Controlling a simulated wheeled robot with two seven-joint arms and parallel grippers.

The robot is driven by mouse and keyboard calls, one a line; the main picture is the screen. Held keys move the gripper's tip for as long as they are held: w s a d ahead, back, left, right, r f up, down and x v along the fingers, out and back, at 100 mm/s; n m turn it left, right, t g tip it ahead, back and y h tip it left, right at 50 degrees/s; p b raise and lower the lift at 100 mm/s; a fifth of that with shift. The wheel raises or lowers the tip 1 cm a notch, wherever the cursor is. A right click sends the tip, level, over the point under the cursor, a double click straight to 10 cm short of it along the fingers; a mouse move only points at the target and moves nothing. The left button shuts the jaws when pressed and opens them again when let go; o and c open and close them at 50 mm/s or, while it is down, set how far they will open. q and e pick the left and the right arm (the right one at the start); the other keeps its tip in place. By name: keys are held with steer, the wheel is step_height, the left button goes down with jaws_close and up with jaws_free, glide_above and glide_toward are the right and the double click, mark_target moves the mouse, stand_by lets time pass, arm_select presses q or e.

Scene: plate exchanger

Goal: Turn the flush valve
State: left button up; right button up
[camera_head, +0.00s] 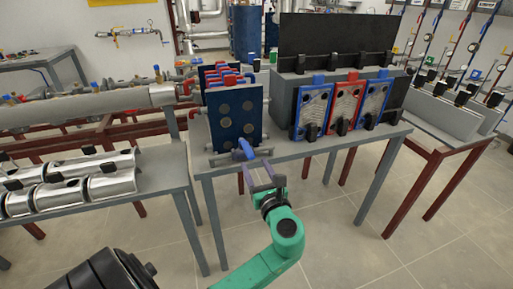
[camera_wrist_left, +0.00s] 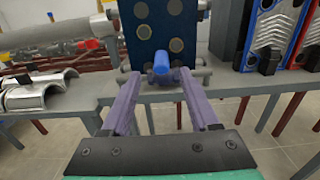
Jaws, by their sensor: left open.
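The flush valve has a blue handle (camera_head: 245,149) low at the front of a dark blue plate exchanger (camera_head: 235,117) on the grey table. The handle also shows in the left wrist view (camera_wrist_left: 161,60), upright and near the middle, on a grey pipe fitting. My left gripper (camera_head: 260,172) is open, with its purple fingers pointing at the valve. In the left wrist view the fingers (camera_wrist_left: 159,84) stand on either side of the handle's line, with nothing gripped. I cannot tell whether the tips reach around the handle. My right gripper is not in view.
Blue and red plates (camera_head: 345,103) stand against a grey block on the table's right. A long grey pipe (camera_head: 80,108) and shiny half-shells (camera_head: 62,190) lie to the left. The floor before the table is clear.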

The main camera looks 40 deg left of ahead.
mark_target(245, 144)
arm_select(q)
steer(key=x, duration=1.1)
steer(key=shift+w+a+f, duration=0.15)
steer(key=shift+w+a, duration=0.05)
jaws_close()
steer(key=shift+d, duration=0.1)
stand_by(0.6)
